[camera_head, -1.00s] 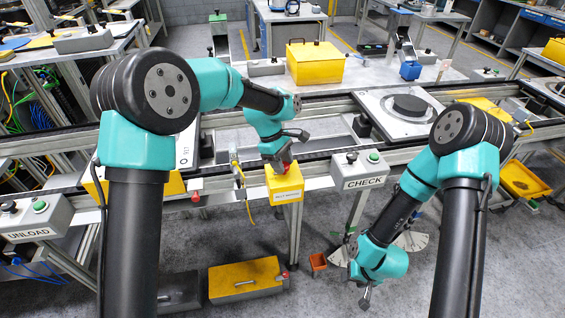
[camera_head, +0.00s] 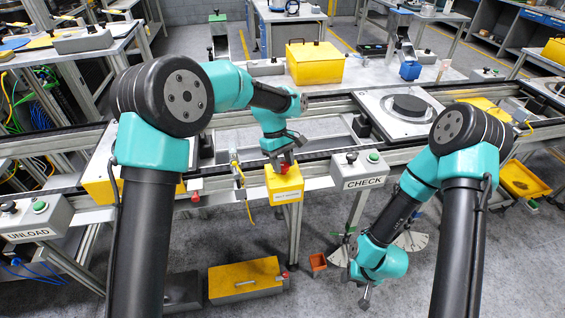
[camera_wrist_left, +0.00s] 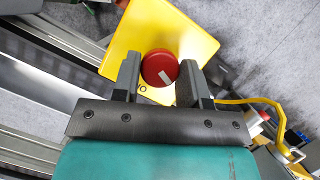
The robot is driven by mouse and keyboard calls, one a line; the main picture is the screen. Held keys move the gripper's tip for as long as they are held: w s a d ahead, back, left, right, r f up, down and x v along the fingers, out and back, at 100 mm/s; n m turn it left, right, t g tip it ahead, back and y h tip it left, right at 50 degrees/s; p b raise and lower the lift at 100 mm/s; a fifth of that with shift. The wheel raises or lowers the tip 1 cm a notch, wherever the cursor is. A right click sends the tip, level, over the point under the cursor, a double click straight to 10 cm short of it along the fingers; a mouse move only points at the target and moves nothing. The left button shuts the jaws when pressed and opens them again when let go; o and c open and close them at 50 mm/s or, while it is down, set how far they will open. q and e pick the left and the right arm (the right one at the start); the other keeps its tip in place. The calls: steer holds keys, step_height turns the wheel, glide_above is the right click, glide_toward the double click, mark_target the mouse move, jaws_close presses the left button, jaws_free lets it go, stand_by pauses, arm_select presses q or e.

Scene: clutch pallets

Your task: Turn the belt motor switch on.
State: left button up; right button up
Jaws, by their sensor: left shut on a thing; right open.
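The belt motor switch is a round red knob with a white mark on a yellow box (camera_head: 285,186) at the front of the conveyor frame. In the left wrist view the knob (camera_wrist_left: 160,66) sits between the two fingers of my left gripper (camera_wrist_left: 159,75); its white mark lies at a slant, and an "O" is printed on the yellow face below it. In the head view my left gripper (camera_head: 282,162) is at the top of the box, shut on the knob and partly hiding it. My right gripper (camera_head: 364,300) hangs open and empty, low on the right.
A CHECK button box (camera_head: 361,168) stands right of the switch, an UNLOAD box (camera_head: 36,219) far left. A yellow cable (camera_head: 246,200) hangs just left of the switch. A round black part on a pallet (camera_head: 409,106) lies on the conveyor. A yellow-lidded box (camera_head: 244,278) is below.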

arm_select(q)
steer(key=m+y, duration=0.1)
steer(key=m, duration=0.2)
steer(key=shift+d+m, duration=0.1)
steer(key=shift+m, duration=0.3)
steer(key=m+y, duration=0.1)
steer(key=m, duration=0.2)
steer(key=shift+g+y, duration=0.3)
steer(key=shift+y, duration=0.1)
steer(key=m+y, duration=0.1)
steer(key=m, duration=0.2)
steer(key=m+y, duration=0.1)
steer(key=m, duration=0.2)
steer(key=shift+d+m, duration=0.2)
steer(key=shift+m, duration=0.1)
steer(key=shift+t, duration=0.4)
steer(key=o, duration=0.9)
steer(key=shift+r, duration=0.1)
steer(key=v, duration=1.7)
steer(key=shift+d, duration=0.25)
steer(key=shift+w, duration=0.1)
